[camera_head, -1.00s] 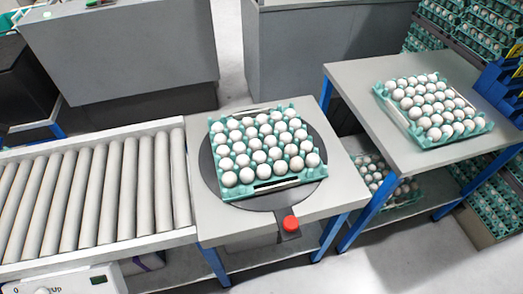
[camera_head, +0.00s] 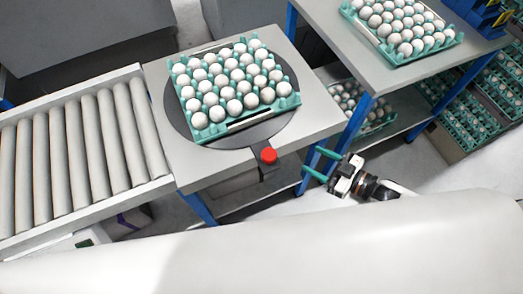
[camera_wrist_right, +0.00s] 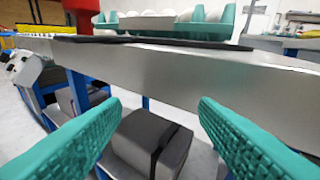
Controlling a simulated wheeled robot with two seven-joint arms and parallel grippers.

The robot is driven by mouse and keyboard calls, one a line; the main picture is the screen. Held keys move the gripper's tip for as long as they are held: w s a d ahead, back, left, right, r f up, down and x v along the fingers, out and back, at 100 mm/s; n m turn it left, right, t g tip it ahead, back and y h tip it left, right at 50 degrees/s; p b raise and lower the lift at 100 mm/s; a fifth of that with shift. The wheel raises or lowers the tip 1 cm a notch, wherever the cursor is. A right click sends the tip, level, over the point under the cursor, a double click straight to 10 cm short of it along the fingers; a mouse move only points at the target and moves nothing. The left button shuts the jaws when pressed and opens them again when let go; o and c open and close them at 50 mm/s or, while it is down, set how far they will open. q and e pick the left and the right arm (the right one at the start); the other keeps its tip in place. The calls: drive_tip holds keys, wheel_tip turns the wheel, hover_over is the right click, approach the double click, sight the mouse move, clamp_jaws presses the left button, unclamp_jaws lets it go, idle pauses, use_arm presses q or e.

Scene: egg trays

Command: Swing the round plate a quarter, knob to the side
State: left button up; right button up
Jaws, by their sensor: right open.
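The dark round plate (camera_head: 181,118) lies on a grey table, with its red knob (camera_head: 268,155) on a short tab at the front edge. A teal egg tray (camera_head: 238,124) full of white eggs rests on the plate. In the right wrist view the knob (camera_wrist_right: 82,14) is at the upper left, beside the tray (camera_wrist_right: 150,22) and above the thin dark plate edge (camera_wrist_right: 125,39). My right gripper (camera_head: 312,161) is open and empty, in front of the table edge, right of the knob and apart from it. My left gripper is not in view.
A roller conveyor (camera_head: 80,145) adjoins the table on the left. A second table (camera_head: 385,75) at the right holds another egg tray (camera_head: 410,60). A lower shelf (camera_head: 392,128) carries more eggs. Grey boxes (camera_wrist_right: 150,140) stand below the table edge.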

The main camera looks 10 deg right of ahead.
sight(261, 152)
drive_tip(key=s+a+r+n+g+y, duration=0.2)
drive_tip(key=s+a+r+y, duration=0.25)
drive_tip(key=r, duration=0.45)
drive_tip(key=x, duration=1.2)
drive_tip(key=shift+s+a+f, duration=0.15)
drive_tip(key=shift+a+f, duration=0.05)
drive_tip(key=shift+f, duration=0.2)
clamp_jaws()
